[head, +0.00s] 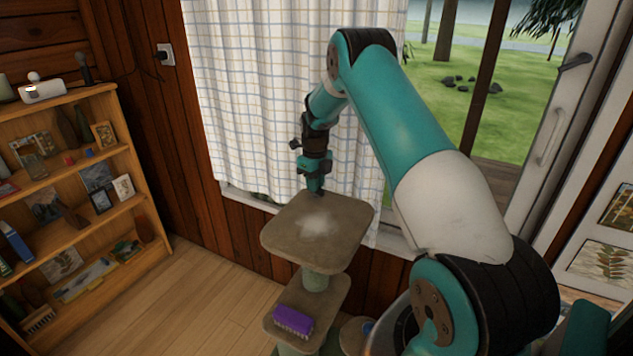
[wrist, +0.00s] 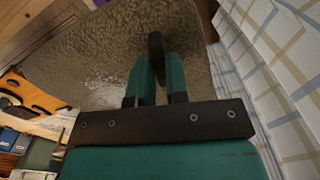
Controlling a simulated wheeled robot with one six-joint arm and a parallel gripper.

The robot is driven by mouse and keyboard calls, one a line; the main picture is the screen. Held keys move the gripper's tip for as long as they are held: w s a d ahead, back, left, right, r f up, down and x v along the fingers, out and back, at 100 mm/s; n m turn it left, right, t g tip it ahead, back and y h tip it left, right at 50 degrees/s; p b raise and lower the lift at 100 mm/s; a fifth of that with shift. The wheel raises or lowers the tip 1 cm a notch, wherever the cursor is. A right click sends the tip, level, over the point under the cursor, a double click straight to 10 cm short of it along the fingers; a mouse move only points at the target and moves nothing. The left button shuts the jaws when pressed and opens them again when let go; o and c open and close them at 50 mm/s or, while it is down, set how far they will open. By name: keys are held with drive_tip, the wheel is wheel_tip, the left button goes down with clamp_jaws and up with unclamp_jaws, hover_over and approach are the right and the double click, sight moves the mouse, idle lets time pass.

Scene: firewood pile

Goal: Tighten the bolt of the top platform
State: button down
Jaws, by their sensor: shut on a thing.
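The top platform (head: 318,230) of a carpeted cat tree is a brown-grey square with rounded corners and a pale worn patch in its middle. It also fills much of the upper wrist view (wrist: 105,50). My gripper (head: 316,190) points down over the platform's back edge, close to its surface. In the wrist view, its teal fingers (wrist: 157,68) are shut on a small dark piece (wrist: 157,44) that lies against the platform. I cannot tell whether this piece is the bolt or a tool. No other bolt is visible.
A lower platform (head: 334,300) holds a purple brush (head: 293,321). A checked curtain (head: 270,90) hangs just behind the cat tree. A wooden shelf (head: 135,175) with many small items stands at left. The wooden floor (head: 190,300) between is clear.

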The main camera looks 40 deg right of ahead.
drive_tip(key=shift+w+r, duration=0.2)
drive_tip(key=c, duration=1.3)
unclamp_jaws()
drive_tip(key=shift+o, duration=0.9)
drive_tip(key=shift+f, duration=0.1)
drive_tip(key=shift+s, duration=0.1)
wheel_tip(320, 180, up, 17)
drive_tip(key=b, duration=0.1)
drive_tip(key=shift+r, duration=0.2)
